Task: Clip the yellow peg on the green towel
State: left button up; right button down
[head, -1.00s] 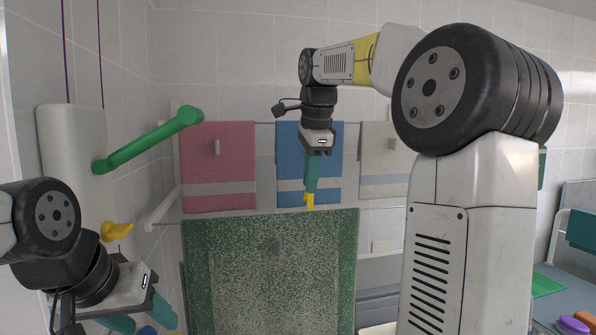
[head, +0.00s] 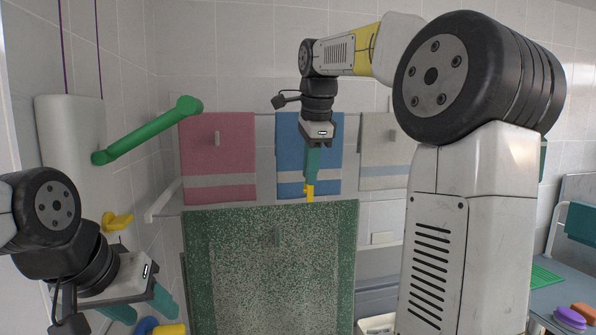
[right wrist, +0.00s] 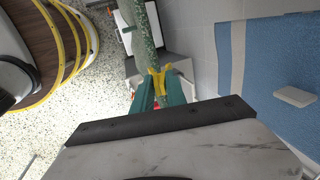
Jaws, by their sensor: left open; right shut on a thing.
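The yellow peg (head: 309,191) is held in the teal fingers of my right gripper (head: 311,172), which points down. In the head view the peg's lower end is just above the top edge of a large speckled green sheet (head: 200,270). I cannot tell if the speckled sheet is a towel or a panel. My left gripper (head: 142,307) is open and empty at lower left.
Pink (head: 217,155), blue (head: 290,150) and beige (head: 385,150) towels hang on the back wall. A green bar (head: 150,130) juts from the left wall, above a yellow knob (head: 117,221). A teal cloth (head: 583,222) hangs at far right. Blue and yellow things lie low at left.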

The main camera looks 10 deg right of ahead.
jog(key=shift+f, duration=0.1)
dwell(0.3)
jog(key=shift+f, duration=0.6)
jog(key=shift+f, duration=0.65)
dwell(0.7)
jog(key=shift+f, duration=0.35)
jog(key=c, duration=1.3)
grip_release()
jog(key=shift+o, duration=0.2)
jog(key=o, duration=0.5)
jog(key=shift+c, duration=0.2)
